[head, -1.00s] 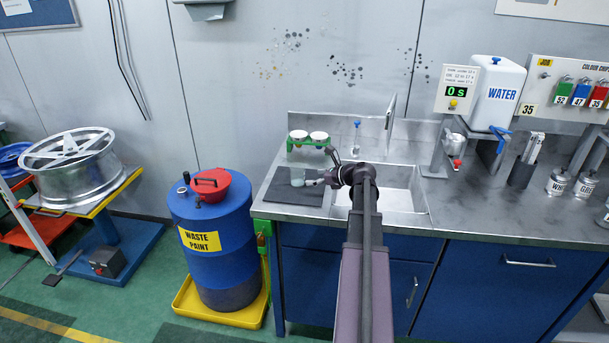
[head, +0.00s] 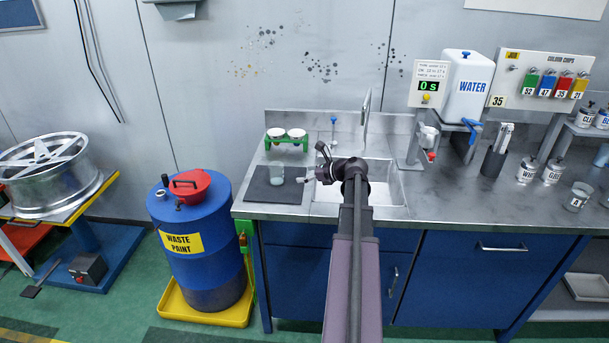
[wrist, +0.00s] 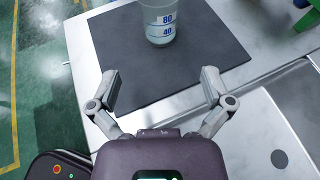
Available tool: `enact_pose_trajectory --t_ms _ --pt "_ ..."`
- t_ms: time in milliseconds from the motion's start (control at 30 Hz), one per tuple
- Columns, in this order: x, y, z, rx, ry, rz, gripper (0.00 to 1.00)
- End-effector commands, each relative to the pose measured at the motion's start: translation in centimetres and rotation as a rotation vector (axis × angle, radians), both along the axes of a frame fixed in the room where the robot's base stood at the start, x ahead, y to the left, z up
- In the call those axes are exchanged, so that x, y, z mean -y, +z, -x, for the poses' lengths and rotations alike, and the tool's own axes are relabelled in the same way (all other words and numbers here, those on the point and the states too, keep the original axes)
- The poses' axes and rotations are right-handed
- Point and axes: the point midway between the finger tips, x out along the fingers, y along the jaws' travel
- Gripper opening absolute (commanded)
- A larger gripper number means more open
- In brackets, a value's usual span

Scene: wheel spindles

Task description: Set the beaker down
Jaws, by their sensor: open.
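The beaker (head: 276,174) is a clear cup standing upright on the dark mat (head: 285,194) left of the sink. In the wrist view the beaker (wrist: 158,22) shows blue marks reading 80 and 40, and its top is cut off by the picture edge. My gripper (head: 307,180) is to the right of the beaker, apart from it. In the wrist view my gripper (wrist: 160,80) has its two fingers wide apart with nothing between them, and the beaker stands beyond the fingertips on the mat (wrist: 195,75).
The sink (head: 385,190) lies under my arm. A green rack (head: 287,143) with two white-topped pots stands behind the mat. A blue waste paint drum (head: 205,270) with a red funnel stands left of the counter. A water tank (head: 470,88) is at the right.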

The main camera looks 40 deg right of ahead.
Motion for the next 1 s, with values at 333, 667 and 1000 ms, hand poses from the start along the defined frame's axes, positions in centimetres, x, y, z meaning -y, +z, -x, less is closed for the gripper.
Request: enact_pose_trajectory --t_ms 333,667,1000 --pt "-0.2 0.0 -0.1 -0.001 0.004 0.004 1.00" --pt "-5.9 -1.6 -1.8 -0.037 0.164 0.171 1.00" --pt "-17.6 -5.0 -3.5 -0.075 0.562 0.543 1.00"
